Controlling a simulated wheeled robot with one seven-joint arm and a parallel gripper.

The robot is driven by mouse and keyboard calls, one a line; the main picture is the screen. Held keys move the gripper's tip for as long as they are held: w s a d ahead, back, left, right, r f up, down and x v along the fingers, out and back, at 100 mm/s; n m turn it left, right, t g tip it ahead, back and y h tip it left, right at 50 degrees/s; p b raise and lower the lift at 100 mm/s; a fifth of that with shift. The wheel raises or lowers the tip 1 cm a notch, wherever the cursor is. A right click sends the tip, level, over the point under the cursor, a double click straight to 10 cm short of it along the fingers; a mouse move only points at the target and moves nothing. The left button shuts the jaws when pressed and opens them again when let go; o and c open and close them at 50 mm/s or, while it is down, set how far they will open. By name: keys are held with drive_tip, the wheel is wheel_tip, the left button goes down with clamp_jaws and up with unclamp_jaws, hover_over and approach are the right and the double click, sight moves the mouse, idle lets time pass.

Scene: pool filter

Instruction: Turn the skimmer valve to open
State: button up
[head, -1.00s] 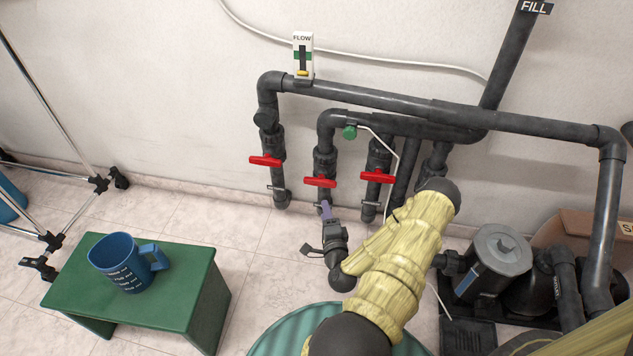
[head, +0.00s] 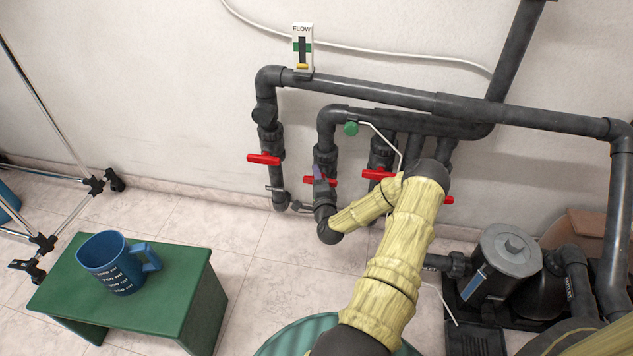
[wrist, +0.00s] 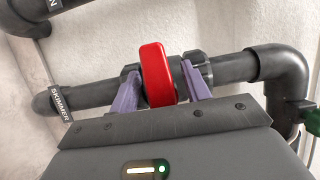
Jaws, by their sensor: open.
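The skimmer valve's red handle (wrist: 156,72) stands between the two purple fingers of my gripper (wrist: 160,90) in the wrist view. The fingers are open, one on each side; I cannot tell whether either touches it. A SKIMMER label (wrist: 61,103) is on the same dark pipe. In the head view my gripper (head: 319,174) is at the second valve from the left, partly covering its red handle (head: 331,181). That handle lies across its vertical pipe.
Other red valve handles are at the left (head: 264,159) and right (head: 376,174). A flow gauge (head: 302,50) is on the upper pipe. A green stool (head: 180,290) with a blue jug (head: 112,265) stands at lower left, and a pump (head: 505,255) at right.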

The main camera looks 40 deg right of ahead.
drive_tip(key=c, duration=1)
drive_tip(key=shift+n+p, duration=0.4)
drive_tip(key=shift+p, duration=0.35)
drive_tip(key=n+g+p, duration=0.1)
drive_tip(key=n+p, duration=0.1)
drive_tip(key=p, duration=0.1)
drive_tip(key=shift+p, duration=0.35)
drive_tip(key=n+g+p, duration=0.1)
drive_tip(key=p, duration=0.1)
drive_tip(key=n+p, duration=0.1)
drive_tip(key=n, duration=0.1)
drive_tip(key=n+g+p, duration=0.1)
drive_tip(key=p, duration=0.1)
drive_tip(key=shift+s+d+f+n+g+p, duration=0.1)
drive_tip(key=shift+f+n+g+p, duration=0.15)
drive_tip(key=shift+n+g+p, duration=0.05)
drive_tip(key=n+p, duration=0.1)
drive_tip(key=n+g+p, duration=0.1)
drive_tip(key=n+p, duration=0.1)
drive_tip(key=shift+s+d+f+g+h, duration=0.1)
drive_tip(key=shift+s+f+g+h, duration=0.05)
drive_tip(key=shift+f+g+h, duration=0.2)
drive_tip(key=n, duration=0.1)
drive_tip(key=n+g+h+p, duration=0.1)
drive_tip(key=n+g, duration=0.1)
drive_tip(key=shift+s+d+f, duration=0.1)
drive_tip(key=shift+s+d, duration=0.15)
drive_tip(key=shift+s, duration=0.05)
